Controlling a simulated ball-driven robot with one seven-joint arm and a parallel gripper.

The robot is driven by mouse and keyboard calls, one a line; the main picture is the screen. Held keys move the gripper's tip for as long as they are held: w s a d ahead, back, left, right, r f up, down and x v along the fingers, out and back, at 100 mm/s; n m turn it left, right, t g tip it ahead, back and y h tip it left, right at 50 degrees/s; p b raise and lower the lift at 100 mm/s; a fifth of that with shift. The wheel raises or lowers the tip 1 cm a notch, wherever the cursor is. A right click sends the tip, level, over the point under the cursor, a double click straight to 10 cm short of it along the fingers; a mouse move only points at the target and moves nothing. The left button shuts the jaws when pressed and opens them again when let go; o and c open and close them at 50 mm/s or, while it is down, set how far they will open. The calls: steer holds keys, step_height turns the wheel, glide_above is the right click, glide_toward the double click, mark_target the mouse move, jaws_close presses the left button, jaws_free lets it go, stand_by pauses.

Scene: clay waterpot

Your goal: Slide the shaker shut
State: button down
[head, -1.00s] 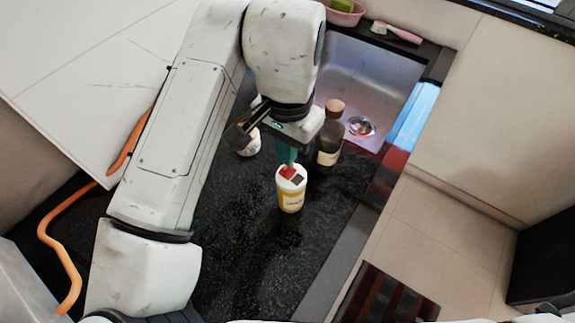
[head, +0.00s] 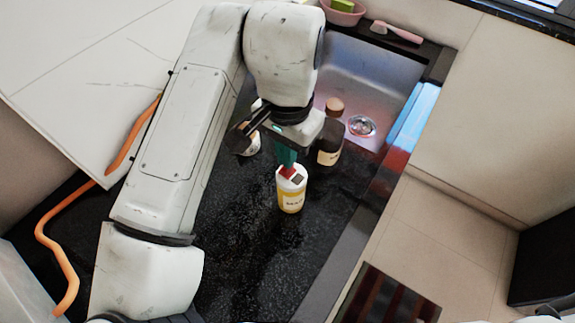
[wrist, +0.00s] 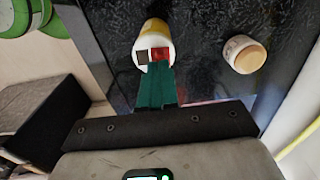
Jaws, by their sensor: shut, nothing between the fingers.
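The shaker (head: 291,200) stands upright on the black counter. It has a pale yellowish body and a white lid. On the lid, a red slider (head: 287,172) lies beside a dark square opening (head: 298,178); in the wrist view the slider (wrist: 161,54) and the dark opening (wrist: 142,58) show side by side. My gripper (head: 287,164) is shut and holds nothing. Its teal fingertips are right at the red slider, just above the lid; in the wrist view my gripper (wrist: 158,66) overlaps the lid's near edge. I cannot tell whether they touch the slider.
A dark bottle (head: 328,143) with a brown cap stands behind the shaker. A small jar (wrist: 245,54) shows in the wrist view. The sink (head: 375,85) lies behind. The black counter (head: 262,255) in front of the shaker is clear.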

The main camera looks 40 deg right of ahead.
steer(key=shift+f, duration=0.55)
stand_by(1.3)
steer(key=shift+s+d+f, duration=0.1)
steer(key=shift+s+d, duration=0.05)
steer(key=shift+s, duration=0.55)
steer(key=shift+s+d, duration=0.15)
steer(key=shift+s, duration=0.55)
stand_by(1.3)
steer(key=shift+w+r+p, duration=0.15)
steer(key=shift+r+p, duration=0.65)
steer(key=shift+r, duration=0.05)
steer(key=shift+r+p, duration=2.35)
steer(key=shift+r, duration=0.5)
